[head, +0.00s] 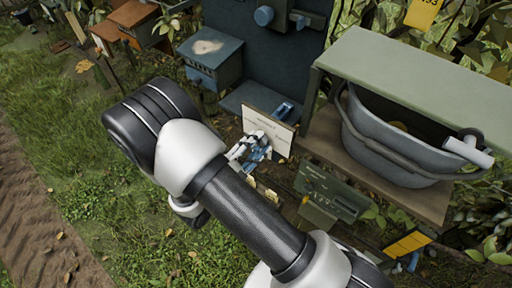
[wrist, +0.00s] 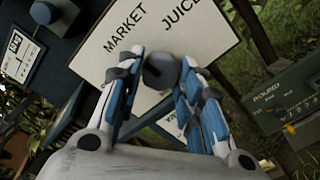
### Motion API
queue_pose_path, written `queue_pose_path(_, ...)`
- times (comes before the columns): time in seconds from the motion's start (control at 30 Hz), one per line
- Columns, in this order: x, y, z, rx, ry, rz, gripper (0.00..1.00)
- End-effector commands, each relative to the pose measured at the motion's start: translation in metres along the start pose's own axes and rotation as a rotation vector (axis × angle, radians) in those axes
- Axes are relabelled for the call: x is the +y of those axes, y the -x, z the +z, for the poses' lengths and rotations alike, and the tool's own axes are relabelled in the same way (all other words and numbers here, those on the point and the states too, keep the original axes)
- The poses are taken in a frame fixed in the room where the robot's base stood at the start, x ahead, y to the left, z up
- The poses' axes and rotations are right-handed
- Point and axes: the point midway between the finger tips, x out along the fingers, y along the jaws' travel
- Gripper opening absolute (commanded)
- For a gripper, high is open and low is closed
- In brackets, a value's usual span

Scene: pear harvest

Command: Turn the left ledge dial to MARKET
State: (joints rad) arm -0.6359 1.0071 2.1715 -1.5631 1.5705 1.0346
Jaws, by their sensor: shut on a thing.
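The dial is a dark grey round knob (wrist: 161,70) in front of a white plate (wrist: 110,45) in the wrist view. The plate reads MARKET on the left and JUICE on the right. My gripper (wrist: 158,72) has its blue-and-white fingers on both sides of the knob and is shut on it. I cannot make out clearly which word the knob points at. In the head view the plate (head: 282,136) stands at the ledge, and my gripper (head: 252,148) is at its lower left; the knob is hidden there.
A green panel marked ROUND (wrist: 280,100) is at the right of the wrist view. In the head view a grey tub (head: 390,150) sits under a green shelf (head: 420,75) at right. A blue-grey box (head: 212,60) stands behind. Grass (head: 60,130) is open at left.

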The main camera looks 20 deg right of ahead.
Motion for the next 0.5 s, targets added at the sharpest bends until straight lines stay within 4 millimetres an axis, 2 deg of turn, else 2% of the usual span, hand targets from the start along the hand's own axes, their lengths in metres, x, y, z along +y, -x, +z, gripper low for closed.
queue_pose_path(0.5,0.0009,0.0,0.0001,0.0,-0.052,0.001,0.1)
